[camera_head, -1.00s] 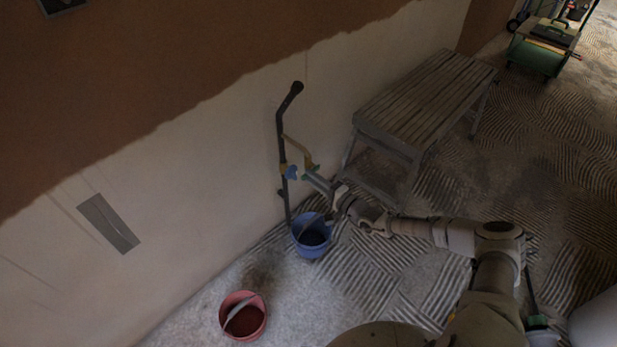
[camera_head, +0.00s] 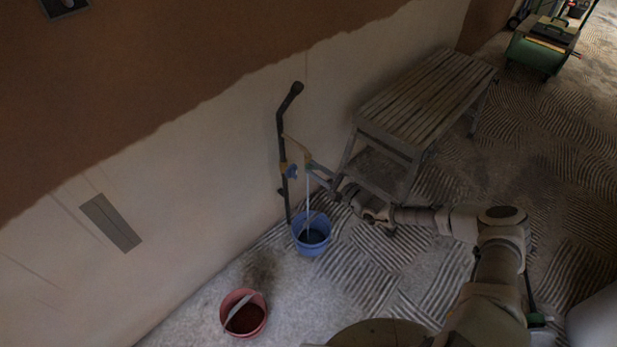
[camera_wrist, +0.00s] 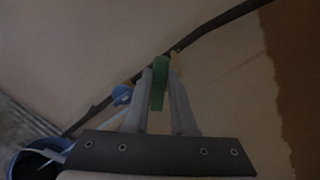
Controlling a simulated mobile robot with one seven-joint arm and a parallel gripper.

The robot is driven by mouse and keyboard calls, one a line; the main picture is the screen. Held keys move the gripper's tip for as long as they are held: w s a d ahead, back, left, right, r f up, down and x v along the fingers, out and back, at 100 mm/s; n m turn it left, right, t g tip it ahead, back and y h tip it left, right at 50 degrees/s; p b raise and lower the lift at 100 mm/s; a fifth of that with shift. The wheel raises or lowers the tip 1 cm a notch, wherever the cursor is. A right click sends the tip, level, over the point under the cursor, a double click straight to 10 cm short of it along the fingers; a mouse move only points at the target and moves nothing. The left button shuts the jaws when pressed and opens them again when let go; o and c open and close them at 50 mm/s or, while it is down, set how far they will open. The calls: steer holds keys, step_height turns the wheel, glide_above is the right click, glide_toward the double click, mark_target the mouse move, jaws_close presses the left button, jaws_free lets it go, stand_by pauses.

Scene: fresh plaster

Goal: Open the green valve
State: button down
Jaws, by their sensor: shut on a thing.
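The green valve handle (camera_wrist: 158,84) stands between the two fingers of my gripper (camera_wrist: 162,72) in the wrist view. My gripper is shut on it. In the head view my gripper (camera_head: 313,168) reaches the tap beside the dark wall pipe (camera_head: 281,140), and the green handle is too small to make out clearly there. A blue fitting (camera_head: 291,171) sits on the pipe just left of the gripper. A thin pale streak, looking like water, (camera_head: 308,194) runs from the tap down to the blue bucket (camera_head: 312,247). The streak also shows in the wrist view (camera_wrist: 131,119).
A red bucket (camera_head: 231,328) stands on the floor at lower left. A slatted wooden bench (camera_head: 428,95) stands against the wall, close behind my forearm. A green cart (camera_head: 541,49) is at the far right. Textured floor is free right of the bench.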

steer(key=shift+w+d+r+m+b, duration=0.25)
steer(key=shift+w+d+m, duration=0.1)
steer(key=shift+m, duration=0.85)
steer(key=shift+w+d+r+m+b, duration=0.15)
steer(key=shift+w+d+m+b, duration=0.15)
steer(key=shift+m, duration=0.9)
steer(key=shift+w+d+r+m+b, duration=0.25)
steer(key=shift+w+m, duration=0.1)
steer(key=shift+m, duration=0.85)
steer(key=shift+f, duration=0.1)
steer(key=shift+w+d+m+b, duration=0.15)
steer(key=shift+w+m+b, duration=0.05)
steer(key=shift+m, duration=0.4)
steer(key=shift+w+d+m+b, duration=0.1)
steer(key=shift+w+m+b, duration=0.1)
steer(key=shift+m, duration=0.4)
steer(key=c, duration=0.8)
jaws_free()
steer(key=shift+s, duration=0.1)
steer(key=p+v, duration=0.4)
steer(key=v, duration=0.8)
steer(key=shift+s+a+r, duration=0.1)
steer(key=shift+a+r, duration=0.05)
steer(key=shift+r, duration=0.1)
